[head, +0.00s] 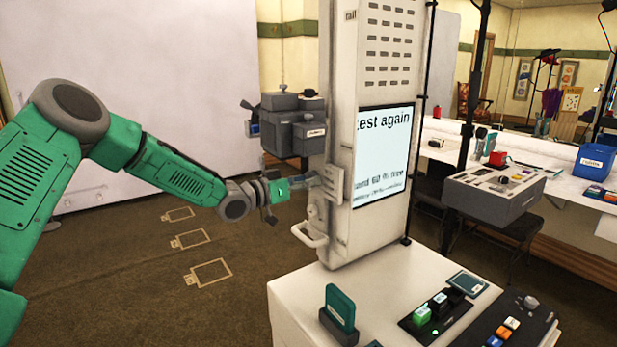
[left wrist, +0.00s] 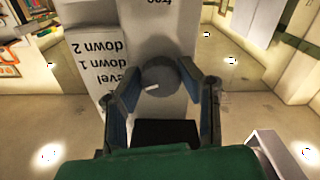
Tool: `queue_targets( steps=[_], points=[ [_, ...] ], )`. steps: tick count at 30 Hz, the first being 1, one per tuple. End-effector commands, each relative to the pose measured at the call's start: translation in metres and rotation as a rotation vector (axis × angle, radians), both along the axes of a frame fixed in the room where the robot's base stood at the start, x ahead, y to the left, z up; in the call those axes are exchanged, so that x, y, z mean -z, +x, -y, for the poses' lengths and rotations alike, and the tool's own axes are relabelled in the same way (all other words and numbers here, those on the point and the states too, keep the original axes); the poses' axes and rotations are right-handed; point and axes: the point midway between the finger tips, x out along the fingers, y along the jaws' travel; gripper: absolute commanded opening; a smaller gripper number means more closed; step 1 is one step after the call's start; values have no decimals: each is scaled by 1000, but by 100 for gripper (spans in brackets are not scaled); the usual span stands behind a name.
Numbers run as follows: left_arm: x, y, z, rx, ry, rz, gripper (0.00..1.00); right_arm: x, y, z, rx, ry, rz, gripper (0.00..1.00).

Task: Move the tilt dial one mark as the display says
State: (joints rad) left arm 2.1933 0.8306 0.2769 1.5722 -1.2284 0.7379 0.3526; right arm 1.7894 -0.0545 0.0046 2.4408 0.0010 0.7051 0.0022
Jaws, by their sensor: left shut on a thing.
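The tilt dial (left wrist: 160,73) is a round dark grey knob with a short white mark, seen in the left wrist view. Upside-down labels "level", "down 1" and "down 2" stand on a pale plate (left wrist: 88,82) beside it. My left gripper (left wrist: 165,88) has its two fingers around the knob and is shut on it. In the head view the left gripper (head: 303,183) reaches the left side of the tall white cabinet, and the dial is hidden there. The display (head: 385,153) reads "test again" on top; its lower lines are partly cut off and hard to read. My right gripper is out of view.
A grey boxy device (head: 293,125) sits just above my left gripper, and a white handle (head: 310,236) just below. A teal block (head: 340,307) and button panels (head: 435,316) stand on the white ledge. A grey console (head: 494,190) is at right. The floor at left is open.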

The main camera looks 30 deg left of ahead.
Motion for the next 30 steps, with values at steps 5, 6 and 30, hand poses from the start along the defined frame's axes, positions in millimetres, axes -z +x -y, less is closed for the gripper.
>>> queue_targets(
  steps=[5,6,30],
  points=[
    [-4,1,-1,-2,-122,-47,4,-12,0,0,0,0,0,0],
    [-4,1,-1,-2,-134,-50,4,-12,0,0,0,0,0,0],
    [-3,-8,-3,-2,-140,-54,53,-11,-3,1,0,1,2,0]
  ],
)
